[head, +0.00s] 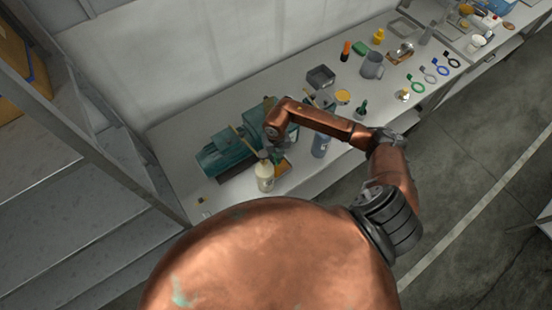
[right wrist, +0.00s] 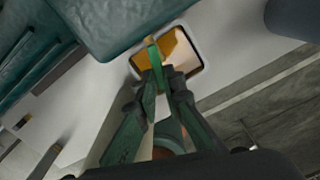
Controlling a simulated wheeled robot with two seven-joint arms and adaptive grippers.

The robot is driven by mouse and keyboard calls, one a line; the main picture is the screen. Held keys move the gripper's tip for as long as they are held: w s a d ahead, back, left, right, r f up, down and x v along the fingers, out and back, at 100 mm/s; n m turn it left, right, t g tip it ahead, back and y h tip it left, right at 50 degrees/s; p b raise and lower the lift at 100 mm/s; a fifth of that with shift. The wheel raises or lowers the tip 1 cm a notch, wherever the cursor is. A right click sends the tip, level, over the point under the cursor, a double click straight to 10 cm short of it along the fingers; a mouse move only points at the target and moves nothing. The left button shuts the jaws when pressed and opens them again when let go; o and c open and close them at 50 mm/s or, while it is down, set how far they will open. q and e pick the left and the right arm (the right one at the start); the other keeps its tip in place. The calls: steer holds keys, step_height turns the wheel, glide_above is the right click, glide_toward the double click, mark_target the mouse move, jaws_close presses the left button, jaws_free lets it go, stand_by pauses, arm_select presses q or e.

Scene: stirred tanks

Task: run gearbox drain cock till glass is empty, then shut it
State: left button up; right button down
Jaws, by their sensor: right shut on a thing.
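The teal gearbox (head: 222,155) lies on the bench, and its edge shows at the top of the right wrist view (right wrist: 120,25). A small green handle with a brassy end, seemingly the drain cock (right wrist: 154,54), is under the gearbox edge. My right gripper (right wrist: 161,82) is shut on this handle; in the head view the gripper (head: 276,148) is at the gearbox's right end, partly hidden by its own arm. A shallow pan (right wrist: 199,55) with amber in part of it lies below the handle. The sight glass cannot be made out. My left gripper is not in view.
A cream bottle (head: 265,177) stands in front of the gearbox and a blue-grey bottle (head: 320,146) to its right. A dark tray (head: 321,77), a grey jug (head: 372,66) and several coloured rings stand farther right. The bench's front left is mostly clear.

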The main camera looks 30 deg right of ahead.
steer(key=shift+m, duration=0.3)
steer(key=m, duration=0.1)
steer(key=a+m, duration=0.1)
steer(key=m, duration=0.1)
steer(key=w+m, duration=0.1)
steer(key=m, duration=0.1)
steer(key=shift+a, duration=0.25)
steer(key=m, duration=0.3)
steer(key=w+m, duration=0.1)
steer(key=shift+a+m, duration=0.3)
steer(key=shift+a, duration=0.05)
steer(key=shift+w+m, duration=0.3)
steer(key=shift+m, duration=1.1)
steer(key=c, duration=2)
jaws_free()
steer(key=shift+r, duration=0.1)
steer(key=shift+c, duration=0.2)
steer(key=shift+a, duration=0.1)
